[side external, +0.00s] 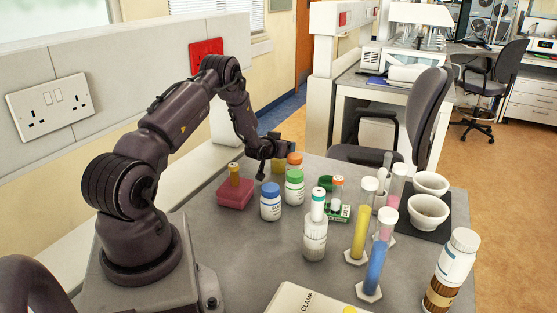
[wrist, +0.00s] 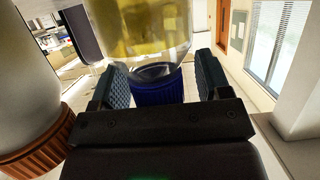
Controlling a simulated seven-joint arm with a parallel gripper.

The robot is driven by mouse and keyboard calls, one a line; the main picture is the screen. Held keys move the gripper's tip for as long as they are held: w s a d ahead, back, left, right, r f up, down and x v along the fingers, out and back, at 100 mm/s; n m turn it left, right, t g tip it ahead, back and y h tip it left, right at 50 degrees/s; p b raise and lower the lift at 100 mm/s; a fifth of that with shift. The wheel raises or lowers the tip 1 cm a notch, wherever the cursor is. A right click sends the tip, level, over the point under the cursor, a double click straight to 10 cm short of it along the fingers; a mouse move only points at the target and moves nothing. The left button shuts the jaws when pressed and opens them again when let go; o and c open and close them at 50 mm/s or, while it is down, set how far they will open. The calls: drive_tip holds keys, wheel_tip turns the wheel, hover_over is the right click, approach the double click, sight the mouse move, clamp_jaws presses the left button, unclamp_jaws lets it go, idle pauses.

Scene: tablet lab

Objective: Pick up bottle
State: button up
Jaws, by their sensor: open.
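A clear bottle with yellow contents (side external: 278,167) stands at the far side of the table, partly hidden by my gripper (side external: 275,149) in the side view. The wrist view shows this yellow bottle (wrist: 140,32) upside down, its blue cap (wrist: 157,90) between the two fingers of my gripper (wrist: 162,82). The fingers are open, with visible gaps beside the cap. A bottle with an orange cap (side external: 295,160) stands close beside it; its ribbed cap also shows at the left of the wrist view (wrist: 38,148).
A green-capped bottle (side external: 294,187) and a blue-capped bottle (side external: 270,205) stand nearer. A red block (side external: 236,194) holding a small vial is to the left. Test tubes (side external: 360,230), white bowls (side external: 428,213) and a brown-and-white bottle (side external: 453,265) occupy the right side.

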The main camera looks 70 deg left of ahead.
drive_tip(key=c, duration=1.1)
drive_tip(key=shift+c, duration=0.2)
